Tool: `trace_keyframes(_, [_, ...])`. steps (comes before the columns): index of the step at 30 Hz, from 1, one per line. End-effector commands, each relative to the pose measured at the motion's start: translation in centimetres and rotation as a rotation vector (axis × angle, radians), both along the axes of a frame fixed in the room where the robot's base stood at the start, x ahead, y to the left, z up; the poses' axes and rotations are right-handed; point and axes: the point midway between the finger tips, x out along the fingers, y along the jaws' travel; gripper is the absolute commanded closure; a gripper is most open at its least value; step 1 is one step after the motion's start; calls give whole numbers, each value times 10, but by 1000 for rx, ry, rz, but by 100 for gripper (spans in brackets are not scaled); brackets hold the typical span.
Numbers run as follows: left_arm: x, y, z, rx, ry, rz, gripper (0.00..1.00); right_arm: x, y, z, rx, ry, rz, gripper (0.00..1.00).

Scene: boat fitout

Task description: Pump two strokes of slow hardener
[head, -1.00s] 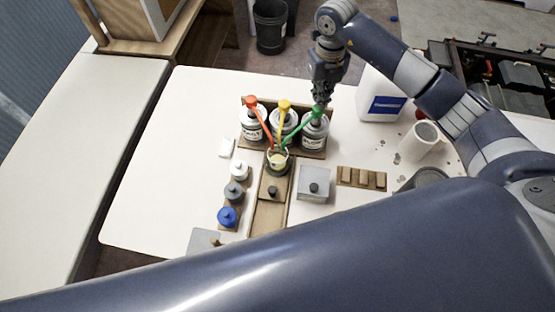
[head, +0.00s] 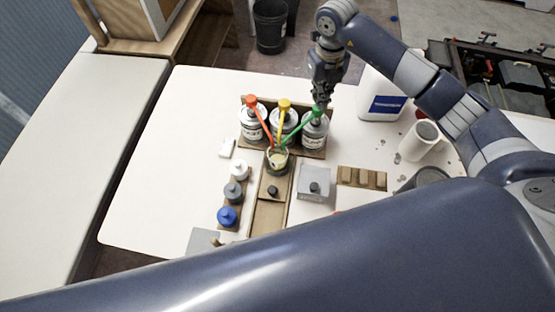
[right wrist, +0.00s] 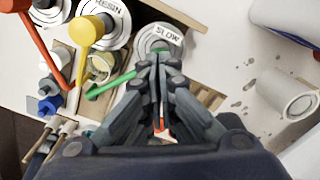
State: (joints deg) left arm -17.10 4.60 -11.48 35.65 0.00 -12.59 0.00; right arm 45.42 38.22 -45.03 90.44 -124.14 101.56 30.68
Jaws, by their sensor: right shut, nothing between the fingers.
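The slow hardener can (head: 315,132) stands at the right end of a row of three pump cans. Its label reads SLOW in the right wrist view (right wrist: 160,39). Its green pump (head: 303,124) has a long spout reaching down-left to the mixing cup (head: 278,157), which holds something pale. My right gripper (head: 319,104) is shut and empty, pointing down at the green pump head. In the right wrist view the closed fingertips (right wrist: 158,62) cover most of the pump head, so I cannot tell whether they touch it. My left gripper is not in view.
The red pump (head: 251,101) and yellow pump (head: 284,105) stand close to the left. Small capped bottles (head: 232,191), a grey box (head: 314,183) and a notched wooden block (head: 362,178) lie nearer. A white jug (head: 381,97) and paper roll (head: 420,141) stand right.

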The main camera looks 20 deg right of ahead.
Motion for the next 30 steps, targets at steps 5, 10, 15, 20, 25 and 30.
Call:
trace_keyframes(5, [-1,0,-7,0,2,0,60,0,0,-8,0,0,-1,100])
trace_keyframes(10, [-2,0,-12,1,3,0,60,0,0,-14,0,0,0,100])
trace_keyframes(15, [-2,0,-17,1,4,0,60,0,0,-20,0,0,0,100])
trace_keyframes(20, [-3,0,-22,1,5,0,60,0,0,-26,0,1,0,100])
trace_keyframes(25, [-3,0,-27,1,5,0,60,-1,0,-33,0,2,0,100])
trace_keyframes(30, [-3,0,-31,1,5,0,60,-1,0,-39,0,3,0,100])
